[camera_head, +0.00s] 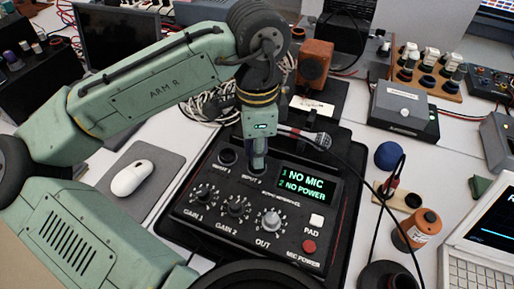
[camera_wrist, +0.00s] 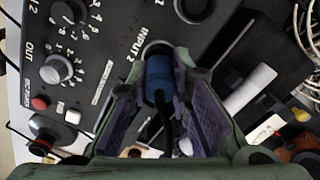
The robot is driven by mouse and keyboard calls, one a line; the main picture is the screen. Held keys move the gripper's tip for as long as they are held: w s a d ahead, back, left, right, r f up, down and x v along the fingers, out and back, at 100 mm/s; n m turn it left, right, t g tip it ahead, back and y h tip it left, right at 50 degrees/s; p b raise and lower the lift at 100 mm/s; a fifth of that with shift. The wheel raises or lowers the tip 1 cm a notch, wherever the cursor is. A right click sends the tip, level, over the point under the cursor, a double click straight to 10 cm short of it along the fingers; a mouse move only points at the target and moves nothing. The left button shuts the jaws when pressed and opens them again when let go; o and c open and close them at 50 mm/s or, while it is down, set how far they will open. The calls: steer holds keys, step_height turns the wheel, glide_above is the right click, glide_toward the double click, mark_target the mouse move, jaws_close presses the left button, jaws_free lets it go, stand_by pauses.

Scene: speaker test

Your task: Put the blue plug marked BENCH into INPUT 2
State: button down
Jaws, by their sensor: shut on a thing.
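A blue plug (camera_wrist: 159,75) with a dark cable sits between the purple pads of my gripper (camera_wrist: 161,84) in the wrist view. My gripper is shut on it. The plug's front end is at the INPUT 2 socket (camera_wrist: 157,47) on the black mixer box (camera_head: 190,212); I cannot tell how deep it sits. No BENCH marking is readable. In the head view my gripper (camera_head: 258,152) points down at INPUT 2 and hides most of the plug. The INPUT 1 socket (camera_head: 227,157) is empty, to the left. The display (camera_head: 305,184) reads "1 NO MIC" and "2 NO POWER".
The mixer carries gain knobs (camera_head: 236,205), a white PAD button (camera_head: 316,220) and a red MIC POWER button (camera_head: 309,246). A microphone (camera_head: 318,138) lies just behind it.

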steer(key=shift+f, duration=0.25)
stand_by(0.3)
steer(key=c, duration=1.4)
jaws_free()
steer(key=shift+o, duration=0.2)
steer(key=shift+r, duration=0.15)
step_height(320, 180, up, 12)
steer(key=shift+f, duration=0.1)
steer(key=shift+s, duration=0.1)
